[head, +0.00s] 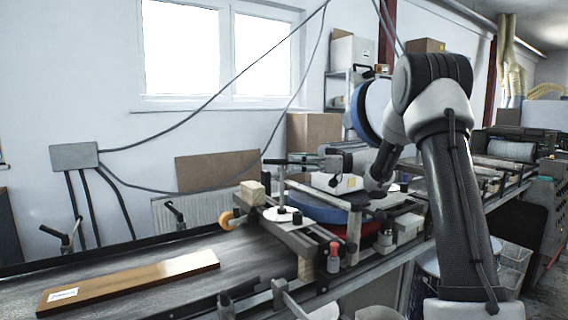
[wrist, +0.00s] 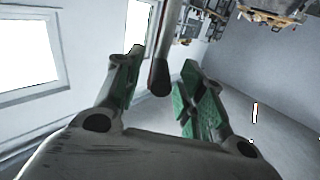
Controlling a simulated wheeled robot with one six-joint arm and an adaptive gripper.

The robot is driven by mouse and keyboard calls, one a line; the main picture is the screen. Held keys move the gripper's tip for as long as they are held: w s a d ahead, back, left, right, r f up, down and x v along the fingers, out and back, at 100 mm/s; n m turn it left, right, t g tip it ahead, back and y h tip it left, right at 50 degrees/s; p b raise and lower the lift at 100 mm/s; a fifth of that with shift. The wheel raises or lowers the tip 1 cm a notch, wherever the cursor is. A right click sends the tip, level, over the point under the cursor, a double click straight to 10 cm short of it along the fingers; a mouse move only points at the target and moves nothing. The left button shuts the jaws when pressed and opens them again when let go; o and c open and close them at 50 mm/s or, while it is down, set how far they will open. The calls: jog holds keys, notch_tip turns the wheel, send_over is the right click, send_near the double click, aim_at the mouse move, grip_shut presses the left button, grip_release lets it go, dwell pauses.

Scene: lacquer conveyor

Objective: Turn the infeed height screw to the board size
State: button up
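The infeed height screw (head: 283,187) is an upright metal spindle on a round pale base over the infeed end of the machine, with a dark handle (head: 273,162) pointing left at its top. My gripper (head: 320,160) is beside the top of the screw, on its right. In the wrist view my open gripper (wrist: 163,60) has green-padded fingers spread on both sides of a metal rod with a dark end (wrist: 160,78). Gaps show on both sides of the rod. The board (head: 130,281), brown with a white label (head: 63,295), lies flat on the conveyor at the left.
The dark conveyor belt (head: 190,257) runs toward the machine. A red-topped knob (head: 334,257), a wood block (head: 252,193) and an orange roller (head: 226,220) are near the screw. A grey box with cables (head: 74,155) is on the wall. The belt around the board is clear.

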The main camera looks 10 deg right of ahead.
jog(key=v, duration=0.6)
jog(key=shift+d, duration=0.25)
jog(key=shift+s, duration=0.1)
jog(key=shift+r, duration=0.1)
jog(key=w+d+r+m+t+h, duration=0.1)
jog(key=d+r+m+t+h, duration=0.5)
jog(key=r+t+h, duration=0.5)
jog(key=s+d+f+m+g+h, duration=0.2)
jog(key=s+d+m+g+h, duration=0.25)
jog(key=s+h, duration=0.35)
jog(key=s+a+f+g, duration=0.2)
jog(key=s+f, duration=0.3)
jog(key=s, duration=0.6)
jog(key=s+a+f+m+g+y, duration=0.1)
jog(key=s+f+g, duration=0.3)
jog(key=s, duration=0.7)
jog(key=s+a+f+m+g+y, duration=0.1)
jog(key=s+a+f+g, duration=0.2)
jog(key=s+f, duration=0.4)
jog(key=s, duration=0.3)
jog(key=shift+s+f, duration=0.4)
